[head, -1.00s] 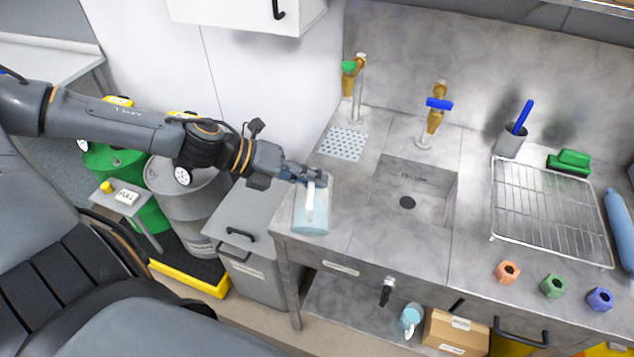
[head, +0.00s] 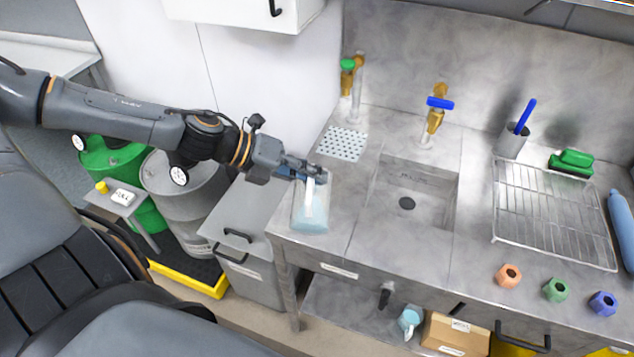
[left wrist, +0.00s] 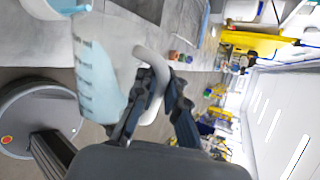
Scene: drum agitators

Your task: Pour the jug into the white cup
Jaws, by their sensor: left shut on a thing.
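A pale blue, see-through jug (head: 310,218) with a white handle is at the left front of the steel counter in the head view. It looks near upright; whether its base touches the counter is unclear. My left gripper (head: 318,175) is shut on its handle. In the left wrist view the jug (left wrist: 100,75) fills the left, with marks down its side, and the gripper fingers (left wrist: 160,90) close at the handle. I cannot make out a white cup in the head view. A pale rounded thing (left wrist: 45,8) at the wrist view's top left is cut off and unclear.
A sink (head: 412,200) lies right of the jug, below taps with green (head: 348,65) and blue (head: 440,103) handles. Right of it are a wire rack (head: 550,220) and several coloured nuts. A pale blue vessel (head: 409,318) and a box (head: 455,333) stand underneath.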

